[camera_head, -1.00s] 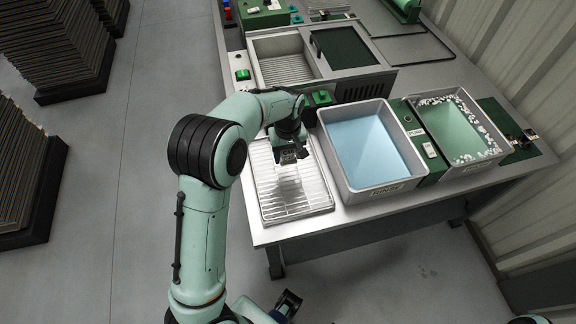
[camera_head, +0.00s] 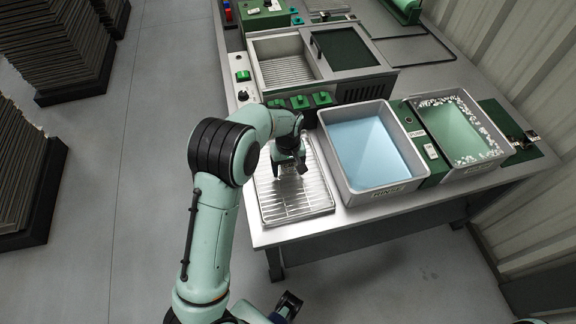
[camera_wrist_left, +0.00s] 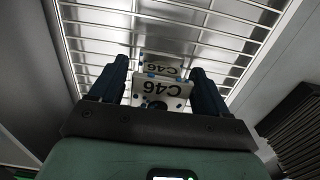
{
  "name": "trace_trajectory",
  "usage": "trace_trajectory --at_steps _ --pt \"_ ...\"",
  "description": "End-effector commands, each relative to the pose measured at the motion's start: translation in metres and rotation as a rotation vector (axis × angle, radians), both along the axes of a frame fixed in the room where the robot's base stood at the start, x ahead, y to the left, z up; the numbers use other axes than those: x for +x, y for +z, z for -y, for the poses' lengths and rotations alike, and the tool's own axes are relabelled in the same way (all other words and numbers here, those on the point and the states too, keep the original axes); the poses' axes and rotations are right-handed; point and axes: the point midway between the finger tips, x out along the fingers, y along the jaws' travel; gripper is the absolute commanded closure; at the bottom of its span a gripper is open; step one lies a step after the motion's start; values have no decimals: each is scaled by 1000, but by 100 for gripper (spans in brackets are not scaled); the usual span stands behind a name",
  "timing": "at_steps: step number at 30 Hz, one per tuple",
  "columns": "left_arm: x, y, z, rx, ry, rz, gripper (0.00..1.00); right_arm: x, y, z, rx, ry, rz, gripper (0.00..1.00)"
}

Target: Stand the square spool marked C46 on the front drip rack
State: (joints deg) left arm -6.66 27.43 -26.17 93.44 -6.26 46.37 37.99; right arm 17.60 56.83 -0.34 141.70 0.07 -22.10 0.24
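The square spool (camera_wrist_left: 163,90) is pale, with C46 printed in dark letters, upside down in the left wrist view. It sits between my left gripper's two dark fingers (camera_wrist_left: 160,86), close to both. I cannot tell whether they press on it. In the head view my left gripper (camera_head: 290,168) points down over the front drip rack (camera_head: 297,213), a wire grid in a shallow metal tray. I cannot make out the spool in the head view. Whether it touches the wires is unclear.
A grey bin of blue liquid (camera_head: 399,187) stands right of the rack. A bin of green liquid (camera_head: 465,172) with white bits is further right. Green switch boxes (camera_head: 300,102) and a sink (camera_head: 262,84) lie behind the rack. The rack's front part is bare.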

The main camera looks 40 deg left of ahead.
Motion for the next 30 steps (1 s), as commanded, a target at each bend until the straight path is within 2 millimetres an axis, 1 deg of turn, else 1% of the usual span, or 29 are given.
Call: trace_trajectory --at_steps 9,13,17,24,27,30 --pt "0 2 0 0 0 0 17 0 1 0 0 0 0 100" --pt "1 12 0 0 0 4 17 1 3 0 0 0 1 100" --pt "1 36 0 0 -1 6 17 2 6 0 0 0 2 100" --pt "1 89 0 1 0 6 17 4 13 0 0 0 6 100" --pt "1 105 0 0 -1 5 17 5 15 0 0 0 6 100" --pt "1 116 0 0 -1 3 17 6 16 0 0 0 7 100"
